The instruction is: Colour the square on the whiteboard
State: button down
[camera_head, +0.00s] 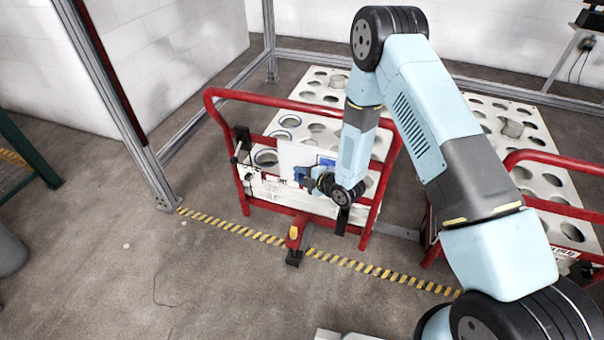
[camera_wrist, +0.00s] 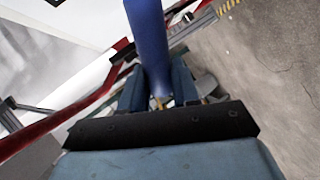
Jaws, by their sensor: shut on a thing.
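The whiteboard (camera_head: 292,154) is a small white panel standing upright on the front of the red-railed cart. A blue patch (camera_head: 326,162) shows on its right part, partly covered by my arm, so how much of the square is coloured cannot be told. My gripper (camera_head: 301,175) is in front of the board's lower part; whether it touches the board cannot be told. In the wrist view my gripper (camera_wrist: 158,88) is shut on a blue marker (camera_wrist: 147,40), which points away from the palm. The marker's tip is out of view.
The red cart rail (camera_head: 285,100) frames the board, and a perforated white table top (camera_head: 313,85) lies behind. Another red-railed cart (camera_head: 560,160) stands to the right. Yellow-black floor tape (camera_head: 230,230) runs in front. The floor at the front left is clear.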

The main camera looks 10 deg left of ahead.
jog(key=shift+s+a, duration=0.15)
jog(key=shift+s, duration=2.3)
jog(key=shift+s, duration=0.15)
jog(key=s, duration=0.2)
jog(key=shift+s+a, duration=0.15)
jog(key=shift+s, duration=0.15)
jog(key=w+d+n+g+y, duration=0.1)
jog(key=w+d+n+g, duration=0.1)
jog(key=w+d, duration=0.3)
jog(key=shift+w+d+f+n+y, duration=0.2)
jog(key=shift+w+f+n+y, duration=0.15)
jog(key=shift+w+n, duration=0.35)
jog(key=shift+w+d, duration=0.1)
jog(key=shift+w, duration=0.75)
